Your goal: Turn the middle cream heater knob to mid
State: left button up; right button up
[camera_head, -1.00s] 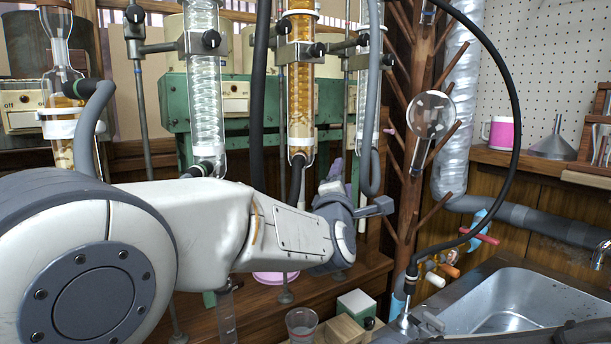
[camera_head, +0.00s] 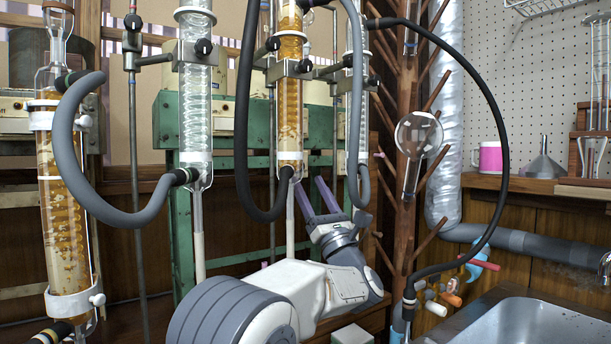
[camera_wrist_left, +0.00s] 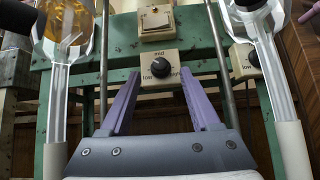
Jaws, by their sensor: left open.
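A cream heater box with a dark round knob (camera_wrist_left: 160,67) sits on a green beam in the left wrist view. The printed words "mid" above and "low" at the left show beside it; its pointer direction is too small to tell. My left gripper (camera_wrist_left: 159,76) is open, its purple fingers on either side of the knob's line and apart from it, with nothing between them. In the head view my left gripper (camera_head: 309,182) points up and away beneath the amber condenser (camera_head: 290,90). I cannot make out this knob there. My right gripper is not in view.
Glass tubes flank the fingers in the left wrist view, left (camera_wrist_left: 58,95) and right (camera_wrist_left: 275,80). Another dark knob (camera_wrist_left: 253,57) sits at the right. In the head view, a black hose (camera_head: 240,150) and a grey hose (camera_head: 357,110) hang near the gripper.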

pick_arm(q)
jog(key=shift+x, duration=1.95)
grip_shut()
jog(key=m+t+h+b, duration=0.1)
jog(key=m+h+b, duration=0.1)
jog(key=m, duration=0.1)
jog(key=shift+m+h, duration=0.3)
jog(key=shift+h, duration=0.1)
grip_release()
jog(key=shift+a, duration=0.1)
